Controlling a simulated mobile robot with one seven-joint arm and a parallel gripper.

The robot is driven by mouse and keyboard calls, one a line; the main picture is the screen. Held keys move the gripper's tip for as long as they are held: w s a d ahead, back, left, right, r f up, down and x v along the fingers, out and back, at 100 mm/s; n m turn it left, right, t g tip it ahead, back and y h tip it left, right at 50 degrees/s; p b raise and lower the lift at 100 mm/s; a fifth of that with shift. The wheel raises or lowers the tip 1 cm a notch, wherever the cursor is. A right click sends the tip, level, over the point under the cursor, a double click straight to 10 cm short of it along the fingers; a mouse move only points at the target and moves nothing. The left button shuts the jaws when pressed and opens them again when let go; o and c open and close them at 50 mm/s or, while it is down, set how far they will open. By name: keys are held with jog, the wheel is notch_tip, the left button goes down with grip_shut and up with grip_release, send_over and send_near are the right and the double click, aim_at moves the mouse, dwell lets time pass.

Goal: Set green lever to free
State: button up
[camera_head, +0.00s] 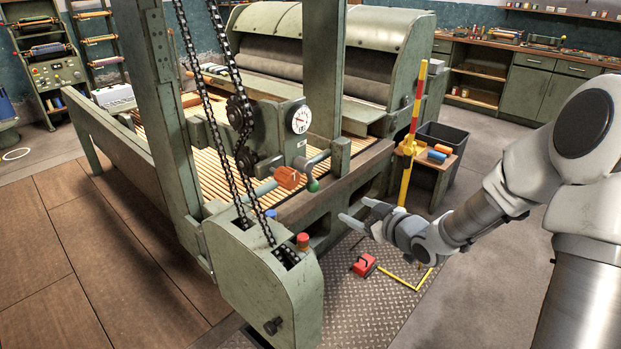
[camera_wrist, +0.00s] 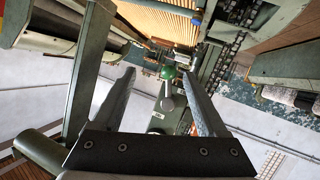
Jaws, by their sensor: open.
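The green lever's round knob (camera_head: 313,186) sits at the lower end of a short grey shaft on the side of the green machine housing. It also shows in the wrist view as a green ball (camera_wrist: 168,73) with the grey shaft below it. My gripper (camera_head: 354,211) is open and empty, to the right of the knob and lower in the head view. In the wrist view the knob appears between my spread fingertips (camera_wrist: 159,74), beyond them; no contact is visible. No marking for the free position is readable.
An orange handle (camera_head: 287,178) and a dial (camera_head: 301,119) are close to the lever. Chains hang left of it. A red and yellow post (camera_head: 411,140) stands behind my gripper.

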aim_at(309, 176)
jog(key=w+a+f+t+y+b, duration=0.1)
jog(key=w+a+y, duration=0.3)
jog(key=w+a, duration=0.9)
jog(key=shift+w+a+t, duration=0.15)
jog(key=shift+t, duration=0.25)
jog(key=shift+f, duration=0.1)
grip_shut()
dwell(1.3)
